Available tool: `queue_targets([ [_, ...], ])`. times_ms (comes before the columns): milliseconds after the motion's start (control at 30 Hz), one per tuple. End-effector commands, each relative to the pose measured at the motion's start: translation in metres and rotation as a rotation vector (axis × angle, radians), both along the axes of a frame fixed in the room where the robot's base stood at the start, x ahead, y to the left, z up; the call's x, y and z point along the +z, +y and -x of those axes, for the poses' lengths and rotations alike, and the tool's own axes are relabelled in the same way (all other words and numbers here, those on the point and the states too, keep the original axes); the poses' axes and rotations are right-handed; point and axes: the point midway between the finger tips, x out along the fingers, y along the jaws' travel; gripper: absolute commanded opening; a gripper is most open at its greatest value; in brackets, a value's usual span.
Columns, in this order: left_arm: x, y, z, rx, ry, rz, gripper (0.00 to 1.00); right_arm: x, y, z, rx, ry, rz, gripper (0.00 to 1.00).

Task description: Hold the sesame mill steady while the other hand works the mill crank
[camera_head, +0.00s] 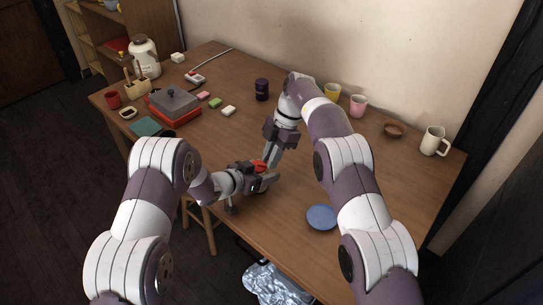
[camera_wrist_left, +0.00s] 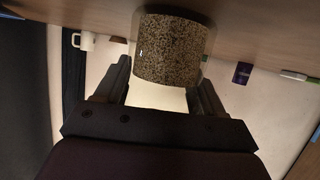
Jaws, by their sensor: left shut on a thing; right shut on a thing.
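The sesame mill (camera_wrist_left: 170,50) shows in the left wrist view as a clear jar full of speckled seeds, between the two fingers of my left gripper (camera_wrist_left: 160,85). In the head view the mill is mostly hidden by the grippers; a small red part (camera_head: 259,165) shows there. My left gripper (camera_head: 258,181) is shut on the mill near the table's front edge. My right gripper (camera_head: 271,161) comes down from above, shut at the mill's top by the red part. The crank itself is hidden, so its angle cannot be told.
On the wooden table (camera_head: 350,255), a blue plate (camera_head: 321,217) lies to the right of the grippers. A dark jar (camera_head: 262,89), yellow cup (camera_head: 332,91), pink cup (camera_head: 357,105), brown bowl (camera_head: 394,130) and white mug (camera_head: 433,141) stand behind. A red-based grill (camera_head: 173,106) is at left.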

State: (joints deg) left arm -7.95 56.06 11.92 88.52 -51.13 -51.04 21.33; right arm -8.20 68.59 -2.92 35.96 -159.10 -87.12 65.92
Motion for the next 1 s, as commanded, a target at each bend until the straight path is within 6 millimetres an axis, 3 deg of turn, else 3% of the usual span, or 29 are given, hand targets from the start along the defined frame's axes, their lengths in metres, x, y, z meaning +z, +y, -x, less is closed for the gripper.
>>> queue_targets([
  [33, -0.002, 0.001, 0.001, 0.002, 0.004, -0.002, 0.30, 0.001, 0.000, 0.000, 0.001, -0.001, -0.002, 0.20],
  [100, -0.002, 0.001, 0.001, 0.002, 0.004, -0.002, 0.30, 0.001, 0.000, 0.000, 0.001, -0.001, -0.002, 0.42],
  [433, -0.001, 0.000, 0.000, 0.002, 0.003, -0.001, 0.30, 0.001, 0.000, 0.001, -0.011, 0.001, -0.001, 0.42],
  [567, -0.001, 0.000, 0.000, 0.002, 0.003, -0.001, 0.30, 0.002, 0.001, 0.004, -0.094, 0.001, 0.000, 0.42],
  [667, -0.001, 0.000, 0.000, 0.002, 0.003, -0.001, 0.30, 0.002, 0.003, 0.010, -0.238, 0.001, 0.000, 0.42],
  [833, -0.001, 0.000, 0.000, 0.001, 0.003, -0.001, 0.30, 0.002, 0.012, 0.024, -0.633, 0.001, 0.000, 0.42],
  [1000, -0.001, 0.000, 0.000, 0.001, 0.003, 0.000, 0.30, 0.042, -0.005, 0.024, -0.677, -0.005, -0.003, 0.42],
])
